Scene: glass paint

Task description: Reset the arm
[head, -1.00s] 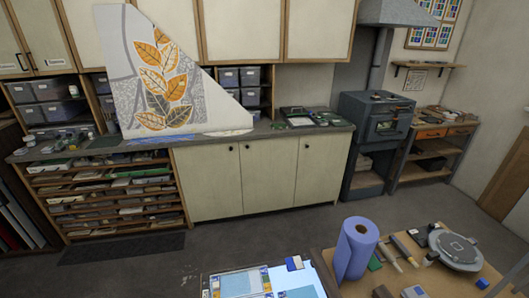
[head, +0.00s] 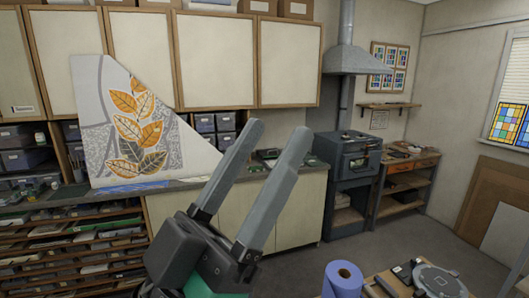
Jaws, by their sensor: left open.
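My left gripper (head: 264,146) is in the lower middle of the head view, raised in front of the long counter. Its two grey fingers point up and to the right and stand apart, with nothing between them. It hides part of the counter and the cabinet doors behind it. My right gripper is not in view.
A blue paper roll (head: 343,279) stands at the bottom edge on a wooden table, beside a round grey device (head: 440,280). A kiln (head: 346,160) and a workbench (head: 405,177) stand at the back right. A leaf-patterned panel (head: 135,130) leans over the counter at left.

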